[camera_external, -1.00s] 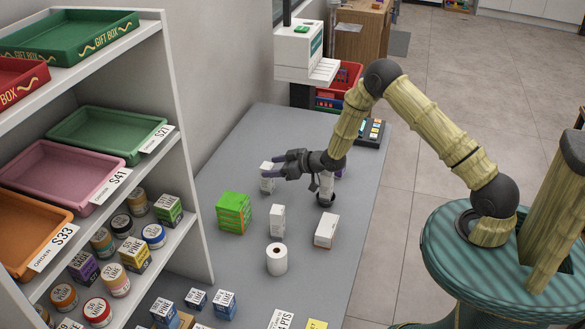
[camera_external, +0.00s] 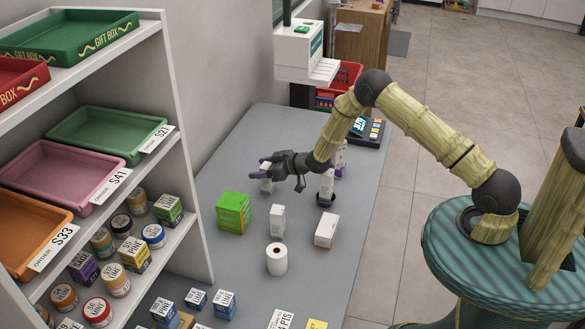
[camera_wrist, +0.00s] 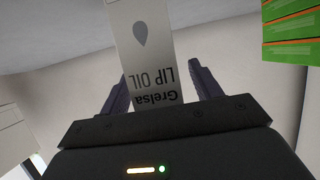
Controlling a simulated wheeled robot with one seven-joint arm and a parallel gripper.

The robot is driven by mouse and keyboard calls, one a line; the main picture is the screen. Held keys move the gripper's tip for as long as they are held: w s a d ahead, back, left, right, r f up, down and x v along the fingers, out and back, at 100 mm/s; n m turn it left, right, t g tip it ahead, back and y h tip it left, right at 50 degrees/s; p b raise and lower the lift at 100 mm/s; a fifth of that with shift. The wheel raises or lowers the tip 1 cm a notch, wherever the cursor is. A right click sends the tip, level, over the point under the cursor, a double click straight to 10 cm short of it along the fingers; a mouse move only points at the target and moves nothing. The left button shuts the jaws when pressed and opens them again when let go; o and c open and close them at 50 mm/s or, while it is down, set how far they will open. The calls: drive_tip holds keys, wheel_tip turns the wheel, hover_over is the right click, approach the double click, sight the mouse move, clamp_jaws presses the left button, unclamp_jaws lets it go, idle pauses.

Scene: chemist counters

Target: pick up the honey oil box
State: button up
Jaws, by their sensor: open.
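A pale box (camera_wrist: 148,50) printed "Grelsa LIP OIL" stands between the two fingers in the wrist view, its lettering upside down. The word honey is not readable on it. In the outside view this small white box (camera_external: 267,187) stands on the grey counter, partly covered by the fingers. My gripper (camera_external: 263,170) is open at the box, with one finger on each side of it in the wrist view (camera_wrist: 162,82). I cannot tell whether the fingers touch it.
Stacked green boxes (camera_external: 233,213) stand near the gripper on the grey counter (camera_external: 225,270). A shelf with trays (camera_external: 110,133) borders the left.

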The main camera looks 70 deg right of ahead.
idle(0.3)
drive_tip(key=c, duration=1.1)
drive_tip(key=shift+r, duration=0.15)
wheel_tip(320, 180, up, 10)
drive_tip(key=shift+f+b, duration=0.1)
drive_tip(key=shift+b, duration=0.9)
